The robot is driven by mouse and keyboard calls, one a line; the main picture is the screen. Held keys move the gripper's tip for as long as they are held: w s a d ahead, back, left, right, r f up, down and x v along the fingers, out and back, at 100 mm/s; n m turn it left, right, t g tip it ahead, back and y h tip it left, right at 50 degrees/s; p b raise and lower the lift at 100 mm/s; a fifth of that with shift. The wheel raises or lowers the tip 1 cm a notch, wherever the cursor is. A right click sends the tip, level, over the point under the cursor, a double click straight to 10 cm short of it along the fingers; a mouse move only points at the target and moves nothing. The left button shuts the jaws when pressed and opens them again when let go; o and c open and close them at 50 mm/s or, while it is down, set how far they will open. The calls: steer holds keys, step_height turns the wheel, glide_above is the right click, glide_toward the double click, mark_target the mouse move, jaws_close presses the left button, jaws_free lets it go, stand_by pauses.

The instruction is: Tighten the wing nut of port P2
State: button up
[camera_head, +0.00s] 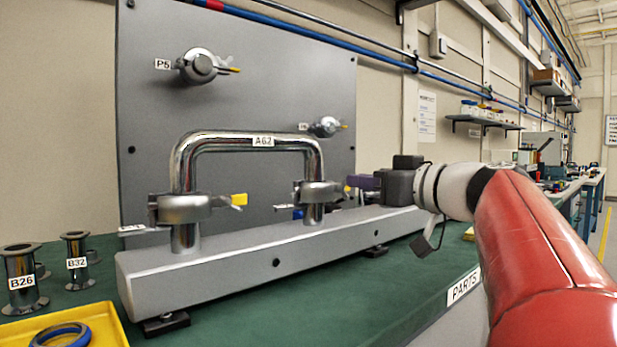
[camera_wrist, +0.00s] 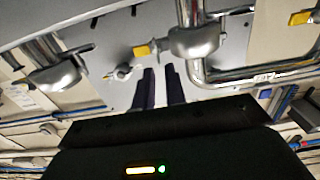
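The bent metal pipe A62 (camera_head: 262,141) stands on two clamped ports of a grey beam (camera_head: 200,270). The right clamp (camera_head: 318,193) holds its right leg; its yellow-tipped wing nut (camera_head: 346,190) is beside my gripper (camera_head: 357,183). In the wrist view this clamp (camera_wrist: 195,40) has the yellow wing nut tip (camera_wrist: 144,50) just beyond my dark purple fingers (camera_wrist: 162,72). The fingers are apart, with nothing seen between them. The left clamp (camera_head: 182,209) also has a yellow wing nut tip (camera_head: 240,199). No label reading P2 is legible, so I cannot confirm which port it is.
Clamp P5 (camera_head: 198,66) and a smaller clamp (camera_head: 326,126) sit on the upright grey panel (camera_head: 280,75). Another clamp (camera_wrist: 55,75) shows in the wrist view. Flanged pieces B26 (camera_head: 21,280) and B32 (camera_head: 76,260) and a yellow tray (camera_head: 105,330) stand at left.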

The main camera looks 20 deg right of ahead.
steer(key=shift+x, duration=1.05)
steer(key=shift+c, duration=0.3)
jaws_close()
